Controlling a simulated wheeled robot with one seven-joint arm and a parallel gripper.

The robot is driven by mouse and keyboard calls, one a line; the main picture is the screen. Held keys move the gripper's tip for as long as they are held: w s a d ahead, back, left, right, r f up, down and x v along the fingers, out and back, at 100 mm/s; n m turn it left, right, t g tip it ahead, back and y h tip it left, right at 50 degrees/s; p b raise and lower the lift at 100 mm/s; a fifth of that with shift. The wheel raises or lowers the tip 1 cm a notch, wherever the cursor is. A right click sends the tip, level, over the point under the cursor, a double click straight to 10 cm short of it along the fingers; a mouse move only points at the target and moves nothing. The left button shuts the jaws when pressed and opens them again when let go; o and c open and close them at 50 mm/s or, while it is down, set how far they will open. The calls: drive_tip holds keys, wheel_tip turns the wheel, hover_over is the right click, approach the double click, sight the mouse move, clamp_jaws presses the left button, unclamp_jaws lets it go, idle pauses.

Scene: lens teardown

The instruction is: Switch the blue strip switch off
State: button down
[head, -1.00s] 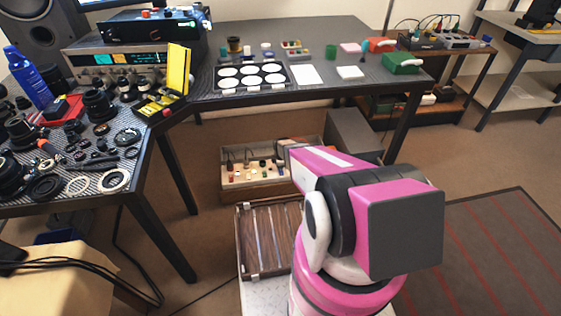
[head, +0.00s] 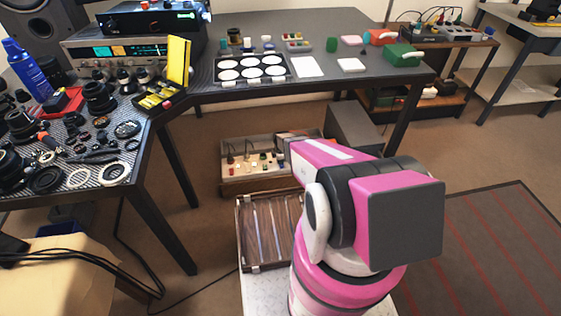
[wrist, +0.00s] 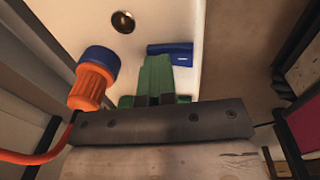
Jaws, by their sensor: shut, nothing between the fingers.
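A blue piece, seemingly the blue strip switch (wrist: 170,48), lies on a pale panel (wrist: 220,50) in the wrist view. My gripper (wrist: 157,62) shows there as green fingers, shut with nothing between them. Its tips are right at the near edge of the blue piece and cover part of it; I cannot tell whether they touch. The switch's setting cannot be read. In the head view my arm reaches toward an open box (head: 235,187) on the floor with small coloured parts in it; my fingertips are hidden there.
An orange plug (wrist: 90,88) with a blue collar and an orange cable stands left of my fingers in the wrist view. A round brass-coloured fitting (wrist: 123,22) sits beyond it. Dark walls or edges flank the panel. A wooden tray (head: 240,230) lies nearer in the head view.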

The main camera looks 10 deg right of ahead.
sight(282, 165)
drive_tip(key=shift+s+f, duration=0.1)
drive_tip(key=shift+f, duration=0.2)
drive_tip(key=shift+s, duration=0.85)
wheel_tip(282, 165, up, 15)
drive_tip(key=shift+s+f, duration=0.2)
drive_tip(key=shift+s, duration=0.05)
drive_tip(key=shift+d+r+t, duration=0.1)
drive_tip(key=shift+d+t, duration=0.05)
drive_tip(key=shift+t, duration=0.35)
drive_tip(key=shift+w, duration=0.1)
idle(0.4)
drive_tip(key=f, duration=0.4)
drive_tip(key=w+f, duration=0.1)
drive_tip(key=f, duration=0.4)
drive_tip(key=w+f, duration=0.1)
drive_tip(key=f, duration=0.4)
